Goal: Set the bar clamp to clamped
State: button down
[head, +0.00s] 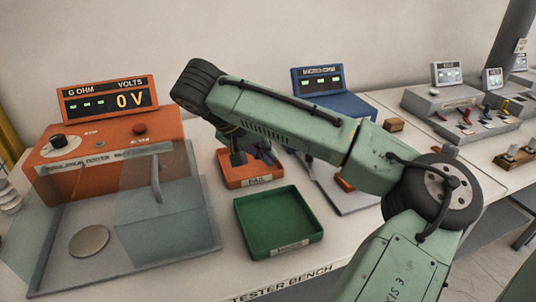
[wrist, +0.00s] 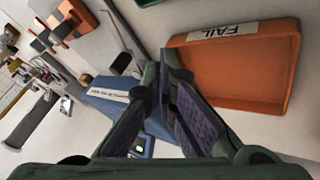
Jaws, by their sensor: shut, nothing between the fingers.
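I cannot pick out the bar clamp for sure in either view, and its setting cannot be read. My arm crosses the head view and covers part of the bench. My gripper (head: 252,155) points down over the orange FAIL tray (head: 250,180) in the head view, apparently above it. In the wrist view the fingers of my gripper (wrist: 172,68) are together and empty, with the FAIL tray (wrist: 238,65) beside them on the right. The blue micro-ohm instrument (head: 335,103) stands behind my arm, its lower part hidden. It is partly visible behind the fingers in the wrist view (wrist: 112,102).
The orange insulation tester (head: 110,145) with a clear cover and handle (head: 155,180) stands left. An empty green tray (head: 278,222) lies in front. Grey instruments with red levers (head: 440,115) stand at right. White bench (head: 215,277) shows bare along the front.

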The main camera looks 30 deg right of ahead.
aim_at(310, 158)
jog(key=b+x, duration=0.2)
jog(key=x, duration=0.4)
jog(key=shift+f+b, duration=0.2)
jog(key=shift+b, duration=0.1)
jog(key=s+d, duration=0.2)
jog(key=shift+d+r+p, duration=0.25)
jog(key=shift+d+p, duration=0.1)
jog(key=shift+p, duration=0.05)
jog(key=shift+d+f, duration=0.1)
jog(key=shift+d, duration=0.2)
jog(key=shift+s, duration=0.15)
